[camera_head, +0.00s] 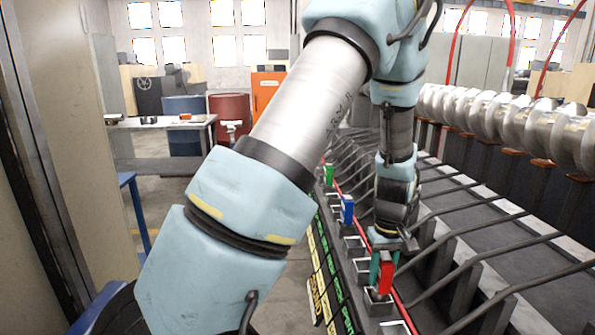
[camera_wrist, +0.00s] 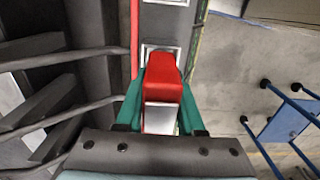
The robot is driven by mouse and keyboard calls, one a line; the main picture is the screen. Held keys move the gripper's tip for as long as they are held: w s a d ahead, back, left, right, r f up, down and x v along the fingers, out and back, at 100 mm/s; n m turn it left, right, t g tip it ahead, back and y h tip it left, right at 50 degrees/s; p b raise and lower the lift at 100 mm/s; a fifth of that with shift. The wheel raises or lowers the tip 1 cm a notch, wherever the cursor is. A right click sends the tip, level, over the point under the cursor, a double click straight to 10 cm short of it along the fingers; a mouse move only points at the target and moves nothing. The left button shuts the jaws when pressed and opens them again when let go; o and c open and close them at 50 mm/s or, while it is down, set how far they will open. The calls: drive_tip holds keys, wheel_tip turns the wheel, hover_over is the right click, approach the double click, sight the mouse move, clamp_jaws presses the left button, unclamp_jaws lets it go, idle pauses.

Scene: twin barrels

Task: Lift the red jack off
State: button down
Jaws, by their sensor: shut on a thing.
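The red jack (camera_head: 386,277) stands over a square metal socket (camera_head: 377,303) in the row along the machine's edge. It also shows in the wrist view (camera_wrist: 163,78), upper middle, between the fingers. My gripper (camera_head: 383,268) comes down from above with its green fingers on either side of the red jack. In the wrist view my gripper (camera_wrist: 160,105) is shut on it. Whether the jack's lower end is still inside the socket is hard to tell.
A blue jack (camera_head: 347,209) and a green jack (camera_head: 329,174) stand farther along the same row. Bent grey bars (camera_head: 500,260) rise close to the right of my gripper. A large metal shaft (camera_head: 510,115) lies behind them. Open floor (camera_head: 290,285) is at left.

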drive_tip(key=shift+r, duration=0.25)
drive_tip(key=shift+r+p, duration=4.5)
drive_tip(key=shift+r, duration=0.8)
